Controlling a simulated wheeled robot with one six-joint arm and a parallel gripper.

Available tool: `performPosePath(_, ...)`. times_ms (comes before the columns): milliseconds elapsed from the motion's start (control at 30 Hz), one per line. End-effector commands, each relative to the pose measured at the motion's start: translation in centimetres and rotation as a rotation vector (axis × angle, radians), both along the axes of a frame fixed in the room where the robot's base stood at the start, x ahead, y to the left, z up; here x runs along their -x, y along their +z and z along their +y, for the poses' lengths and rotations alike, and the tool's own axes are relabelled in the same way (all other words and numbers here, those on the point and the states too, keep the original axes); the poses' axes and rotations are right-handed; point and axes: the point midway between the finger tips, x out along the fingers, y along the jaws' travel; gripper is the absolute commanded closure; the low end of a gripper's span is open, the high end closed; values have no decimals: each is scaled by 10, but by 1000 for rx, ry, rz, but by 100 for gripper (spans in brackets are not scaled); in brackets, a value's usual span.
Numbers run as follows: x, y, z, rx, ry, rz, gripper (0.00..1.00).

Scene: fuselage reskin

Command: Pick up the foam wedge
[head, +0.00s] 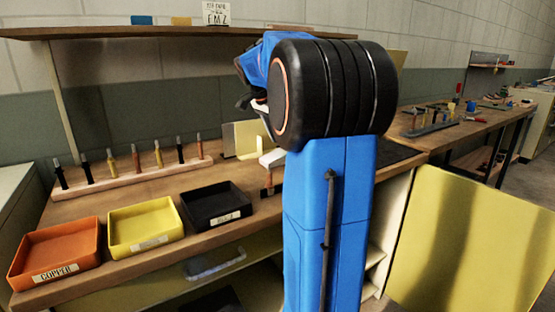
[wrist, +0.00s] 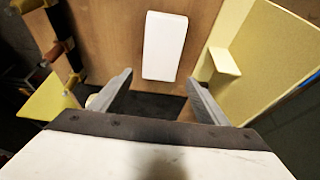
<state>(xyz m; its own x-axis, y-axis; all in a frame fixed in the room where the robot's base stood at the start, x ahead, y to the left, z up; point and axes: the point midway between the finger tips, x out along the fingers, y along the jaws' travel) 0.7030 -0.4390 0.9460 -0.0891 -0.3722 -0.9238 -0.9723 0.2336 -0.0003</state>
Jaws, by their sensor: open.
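A plain white block (wrist: 165,45), which looks like the foam wedge, lies on the brown wooden surface in the wrist view. Its long side runs up the picture, and its taper cannot be made out. My gripper (wrist: 159,80) is open and empty. Its two grey fingers are spread just below the near end of the block, one toward each side, with no visible contact.
A pale yellow angled panel (wrist: 262,60) stands right of the block. On the bench are an orange tray (head: 55,252), a yellow tray (head: 145,226), a black tray (head: 216,205) and a wooden rack (head: 130,178) of several tools. A yellow panel (head: 470,240) stands at right.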

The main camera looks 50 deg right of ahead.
Motion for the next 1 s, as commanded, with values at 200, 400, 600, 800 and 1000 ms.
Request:
performPosePath(200,3,-25,-5,-2,-1,2,31)
performPosePath(400,5,-45,-13,-1,-1,0,31)
performPosePath(600,5,-49,-14,0,0,0,31)
performPosePath(800,5,-49,-14,0,0,0,55)
performPosePath(1000,5,-49,-14,0,0,0,78)
